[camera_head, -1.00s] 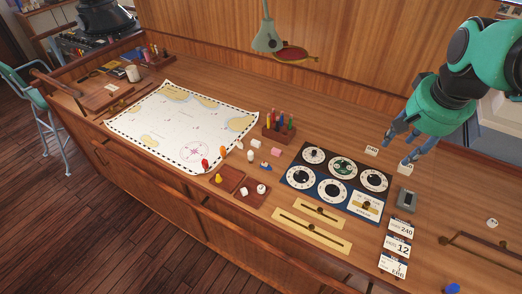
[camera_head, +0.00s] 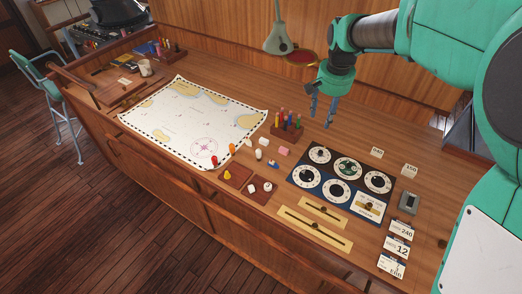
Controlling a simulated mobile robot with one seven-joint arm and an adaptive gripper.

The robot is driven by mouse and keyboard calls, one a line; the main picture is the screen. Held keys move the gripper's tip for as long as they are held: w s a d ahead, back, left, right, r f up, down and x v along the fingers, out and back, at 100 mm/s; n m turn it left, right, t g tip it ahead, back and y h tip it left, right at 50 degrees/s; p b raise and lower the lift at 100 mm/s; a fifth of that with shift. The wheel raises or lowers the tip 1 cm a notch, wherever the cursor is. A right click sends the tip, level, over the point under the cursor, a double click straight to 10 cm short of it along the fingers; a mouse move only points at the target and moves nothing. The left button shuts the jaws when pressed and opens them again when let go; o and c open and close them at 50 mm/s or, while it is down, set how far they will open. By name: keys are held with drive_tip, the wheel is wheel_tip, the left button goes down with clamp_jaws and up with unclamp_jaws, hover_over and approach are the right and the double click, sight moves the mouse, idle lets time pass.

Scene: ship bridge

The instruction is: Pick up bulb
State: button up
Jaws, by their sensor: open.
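Several small bulb-like pieces stand near the chart's right corner: a red one (camera_head: 214,161), an orange one (camera_head: 232,147), a yellow one (camera_head: 228,175) and a white one (camera_head: 258,154). They are too small to tell surely which is the bulb. My gripper (camera_head: 322,120) is open and empty, its fingers pointing down. It is above the desk, to the right of the peg block and behind the dial panel, apart from the small pieces.
A wooden block (camera_head: 284,135) holds coloured pegs. A dial panel (camera_head: 341,182), brass slider plates (camera_head: 314,230) and numbered cards (camera_head: 397,246) lie at the right. The chart (camera_head: 185,122) covers the left.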

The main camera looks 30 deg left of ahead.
drive_tip(key=a+f+p, duration=0.2)
drive_tip(key=a+f, duration=0.6)
drive_tip(key=a, duration=0.4)
drive_tip(key=n+g+p, duration=0.1)
drive_tip(key=p, duration=0.1)
hover_over(259, 149)
wheel_tip(259, 149, down, 10)
drive_tip(key=shift+h, duration=0.4)
drive_tip(key=shift+a+f, duration=0.1)
drive_tip(key=shift+f, duration=0.05)
drive_tip(key=shift+w+f+p, duration=0.1)
drive_tip(key=shift+f+p, duration=0.3)
drive_tip(key=shift+f, duration=3.8)
drive_tip(key=shift+f, duration=0.1)
drive_tip(key=shift+f+p, duration=0.5)
drive_tip(key=shift+f, duration=1.95)
